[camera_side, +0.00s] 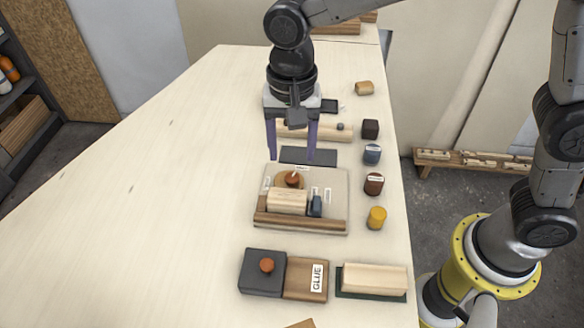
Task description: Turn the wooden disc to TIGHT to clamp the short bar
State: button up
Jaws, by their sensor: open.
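The wooden disc (284,181) with an orange-brown knob (292,180) sits on a pale board (339,190) on the bench. A pale wooden block (287,201), which may be the short bar, lies in front of the disc and hides part of it. A small dark blue piece (315,206) stands right of the block. A brown strip (300,219) runs along the board's front. Small white labels are on the board, too small to read. My gripper (292,157) is open and empty, pointing down behind the board, apart from the disc.
A dark box with an orange knob (264,284), a brown GLUE block (305,280) and a pale block (374,279) stand in front. Several small jars, including a yellow one (377,217), line the right edge. A pale bar (335,131) lies behind my gripper. The left bench is clear.

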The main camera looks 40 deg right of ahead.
aim_at(292, 177)
notch_tip(292, 177, down, 6)
jog(key=shift+f, duration=0.1)
dwell(0.4)
grip_shut()
